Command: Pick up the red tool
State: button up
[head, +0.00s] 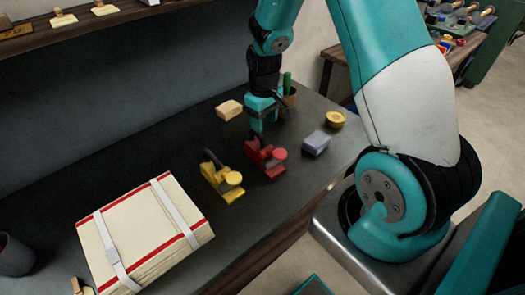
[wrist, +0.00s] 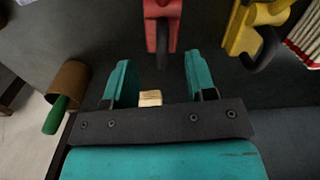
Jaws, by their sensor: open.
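The red tool (head: 266,158) is a hand plane with a dark handle, lying on the dark bench. It also shows in the wrist view (wrist: 162,22) at the top, cut off by the frame edge. My gripper (head: 262,128) hangs over the bench just beyond the red tool. In the wrist view, its two teal fingers (wrist: 156,75) are apart with nothing held between them. The tool's dark handle end points towards the gap between the fingers. Whether a finger touches the tool cannot be told.
A yellow plane (head: 222,182) lies left of the red tool, and a grey block (head: 316,143) lies right. A wooden block (head: 229,110), a yellow round item (head: 335,119) and a brown cup (wrist: 68,80) with a green handle are nearby.

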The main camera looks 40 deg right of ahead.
aim_at(263, 139)
jog(key=shift+a+f+p, duration=0.1)
jog(key=shift+f+p, duration=1.05)
jog(key=shift+f, duration=3.25)
jog(key=shift+c, duration=0.2)
grip_shut()
